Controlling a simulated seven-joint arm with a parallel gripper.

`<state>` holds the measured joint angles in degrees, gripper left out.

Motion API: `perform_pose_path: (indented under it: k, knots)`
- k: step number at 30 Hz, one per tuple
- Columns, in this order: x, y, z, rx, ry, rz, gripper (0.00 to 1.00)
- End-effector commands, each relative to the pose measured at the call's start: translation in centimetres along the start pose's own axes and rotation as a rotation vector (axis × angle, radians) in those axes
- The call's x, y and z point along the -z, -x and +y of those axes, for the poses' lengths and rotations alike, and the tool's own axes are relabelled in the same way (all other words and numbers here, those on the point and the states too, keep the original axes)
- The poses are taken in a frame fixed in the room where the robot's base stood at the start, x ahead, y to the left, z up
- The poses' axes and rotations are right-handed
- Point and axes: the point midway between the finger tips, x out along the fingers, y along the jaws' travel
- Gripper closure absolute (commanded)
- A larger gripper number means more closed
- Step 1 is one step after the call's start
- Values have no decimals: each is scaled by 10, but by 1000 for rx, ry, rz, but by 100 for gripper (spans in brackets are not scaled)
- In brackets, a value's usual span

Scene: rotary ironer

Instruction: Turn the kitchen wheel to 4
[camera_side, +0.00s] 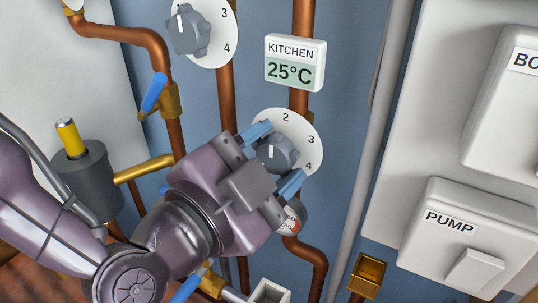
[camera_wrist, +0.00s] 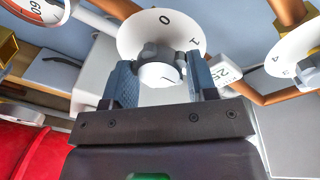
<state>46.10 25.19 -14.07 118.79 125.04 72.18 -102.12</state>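The kitchen wheel is a grey knob (camera_side: 280,154) on a white dial (camera_side: 296,128), below the KITCHEN display (camera_side: 295,63) reading 25°C. The side view shows 2, 3 and 4 on the dial; the rest is covered by my gripper. A short white mark shows on the knob, but I cannot tell which number it points to. My gripper (camera_side: 274,158) has its two blue fingers apart, one on each side of the knob. The wrist view shows the knob (camera_wrist: 160,72) between the fingers (camera_wrist: 162,80), with 0 and 1 on the dial. It looks open, with no clear contact.
Another dial with a grey knob (camera_side: 187,31) is at the upper left. Copper pipes (camera_side: 226,95), a blue-handled valve (camera_side: 154,91) and a grey cylinder with a yellow top (camera_side: 70,138) are at the left. A red-marked gauge (camera_side: 291,222) sits just below the wheel. A PUMP switch box (camera_side: 450,245) is at the right.

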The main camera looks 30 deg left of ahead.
Motion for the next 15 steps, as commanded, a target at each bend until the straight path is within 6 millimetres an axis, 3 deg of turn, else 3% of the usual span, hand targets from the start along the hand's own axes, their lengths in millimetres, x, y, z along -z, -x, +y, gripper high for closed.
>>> perform_pose_path:
  k: [1, 3, 4, 15]
  knots:
    - [0, 0, 0, 0, 0, 0, 59]
    - [0, 0, 0, 0, 0, 0, 75]
    - [0, 0, 0, 0, 0, 0, 79]
    - [0, 1, 0, -6, -53, -5, 79]
